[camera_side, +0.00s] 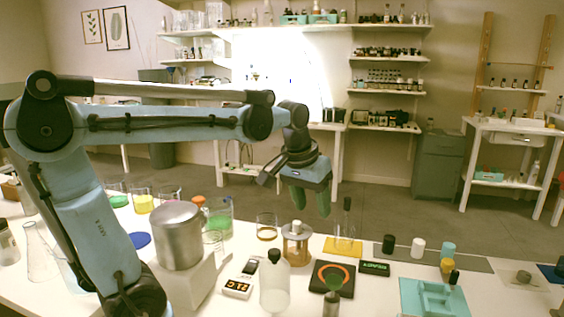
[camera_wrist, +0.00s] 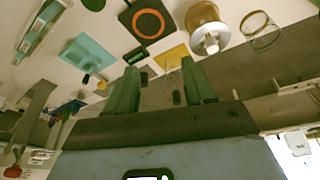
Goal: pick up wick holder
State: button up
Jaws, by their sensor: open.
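My gripper (camera_side: 310,199) is open and empty, held above the table with its green fingers pointing down. In the wrist view its two fingers (camera_wrist: 160,78) stand apart with nothing between them. In the wrist view this wooden holder (camera_wrist: 205,30) is beyond the fingers, toward the upper right. Nothing touches it from my gripper.
Close by are a glass ring-rimmed beaker (camera_side: 267,228), a yellow mat (camera_side: 334,249) with a slim dark-topped item, a black plate with an orange ring (camera_side: 320,287), a white-bodied bottle (camera_side: 274,285) and a scale (camera_side: 237,288). A teal tray (camera_side: 415,300) and small caps stand right.

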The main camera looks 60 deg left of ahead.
aim_at(297, 222)
jog(key=w+a+r+n+g, duration=0.1)
jog(key=w+a+n+g, duration=0.25)
jog(key=a, duration=0.75)
jog(key=shift+n+h, duration=0.4)
jog(key=shift+n, duration=0.05)
jog(key=shift+a+f, duration=0.15)
jog(key=shift+f, duration=5.85)
grip_shut()
